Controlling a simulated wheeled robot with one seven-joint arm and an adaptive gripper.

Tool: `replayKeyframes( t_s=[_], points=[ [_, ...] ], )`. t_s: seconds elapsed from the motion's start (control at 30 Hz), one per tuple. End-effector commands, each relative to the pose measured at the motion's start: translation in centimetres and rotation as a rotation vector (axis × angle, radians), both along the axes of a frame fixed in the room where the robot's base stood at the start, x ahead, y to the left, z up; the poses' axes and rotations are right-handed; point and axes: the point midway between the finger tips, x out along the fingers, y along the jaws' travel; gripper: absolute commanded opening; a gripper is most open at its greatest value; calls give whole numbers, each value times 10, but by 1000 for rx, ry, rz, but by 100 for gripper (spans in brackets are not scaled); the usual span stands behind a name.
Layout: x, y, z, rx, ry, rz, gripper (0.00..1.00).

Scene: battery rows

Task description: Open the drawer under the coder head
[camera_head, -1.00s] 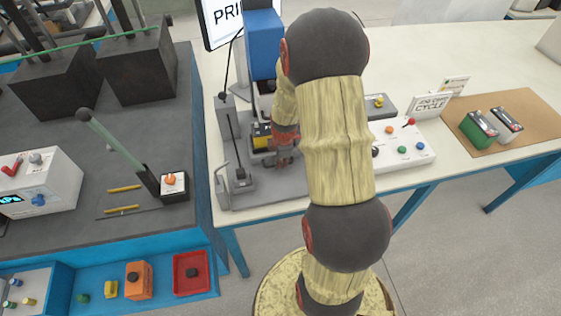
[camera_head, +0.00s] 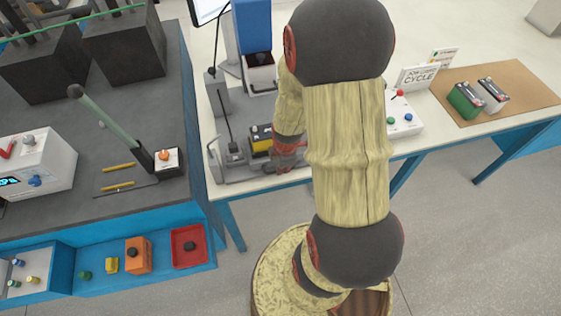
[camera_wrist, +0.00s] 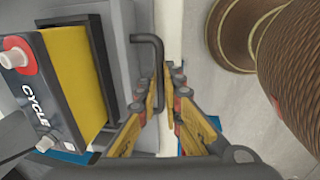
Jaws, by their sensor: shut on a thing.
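The coder head (camera_head: 253,28) is a blue block above a grey machine on the white bench. The grey drawer (camera_wrist: 122,28) is pulled out toward the bench's front edge and carries a black and yellow battery (camera_head: 262,141). In the wrist view the battery (camera_wrist: 78,75) has a red-ringed terminal and the word CYCLE on its side. The drawer's dark bar handle (camera_wrist: 158,54) runs between my fingers. My gripper (camera_wrist: 168,88) is shut on this handle; in the head view my gripper (camera_head: 288,158) is partly hidden by my arm.
A small lever stand (camera_head: 235,155) is left of the drawer. A white button panel (camera_head: 405,122) is to the right, partly behind my arm. Two batteries (camera_head: 478,97) lie on a brown mat (camera_head: 537,88).

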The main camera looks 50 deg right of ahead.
Motion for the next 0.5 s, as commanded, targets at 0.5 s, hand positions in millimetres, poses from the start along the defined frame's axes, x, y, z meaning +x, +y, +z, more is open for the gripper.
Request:
replayKeyframes(
  t_s=[0.5],
  points=[
    [0,0,0,-1,-1,0,20]
  ],
)
